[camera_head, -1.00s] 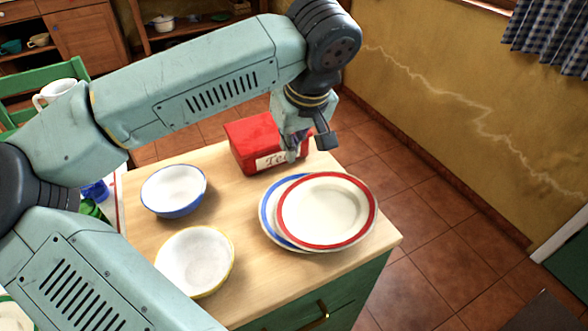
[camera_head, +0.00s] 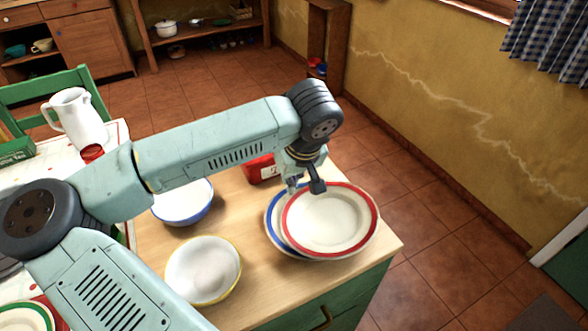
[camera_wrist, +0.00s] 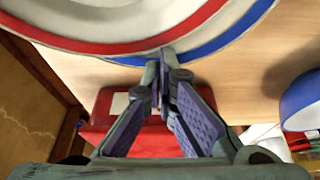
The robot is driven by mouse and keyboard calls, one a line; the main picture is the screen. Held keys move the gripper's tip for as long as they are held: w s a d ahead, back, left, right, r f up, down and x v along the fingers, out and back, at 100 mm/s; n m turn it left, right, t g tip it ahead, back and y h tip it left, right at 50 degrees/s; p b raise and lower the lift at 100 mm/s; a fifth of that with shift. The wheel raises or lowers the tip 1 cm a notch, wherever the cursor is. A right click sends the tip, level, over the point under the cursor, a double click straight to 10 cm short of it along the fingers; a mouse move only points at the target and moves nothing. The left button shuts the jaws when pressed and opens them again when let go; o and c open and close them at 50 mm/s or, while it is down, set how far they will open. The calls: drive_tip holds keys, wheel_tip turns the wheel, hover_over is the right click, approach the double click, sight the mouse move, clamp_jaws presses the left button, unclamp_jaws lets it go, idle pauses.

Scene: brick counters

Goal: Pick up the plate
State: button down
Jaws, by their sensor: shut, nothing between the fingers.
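A cream plate with a red rim (camera_head: 330,225) lies on top of a plate with a blue rim (camera_head: 273,222) on the wooden counter, set off to the right of it. My gripper (camera_head: 304,190) is at the far left edge of the two plates. In the wrist view the red-rimmed plate (camera_wrist: 95,22) and the blue-rimmed plate (camera_wrist: 220,28) fill the top. There the fingertips (camera_wrist: 161,62) are together and empty, overlapping the plate rims. I cannot tell if they touch the rims.
A red tin (camera_head: 261,169) stands behind the gripper, partly hidden by my arm. A blue bowl (camera_head: 182,208) and a yellow-rimmed bowl (camera_head: 203,268) stand left of the plates. A white pitcher (camera_head: 80,120) stands on the table at left. The counter's right corner is bare.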

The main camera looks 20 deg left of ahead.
drive_tip(key=shift+f, duration=0.15)
drive_tip(key=shift+s+d+f+b, duration=0.2)
drive_tip(key=shift+s+d+b, duration=0.35)
drive_tip(key=shift+b, duration=0.5)
drive_tip(key=shift+s+d+r+b, duration=0.1)
drive_tip(key=shift+s+d+b, duration=0.1)
drive_tip(key=shift+s+b, duration=0.1)
drive_tip(key=shift+r, duration=0.15)
drive_tip(key=shift+d, duration=0.1)
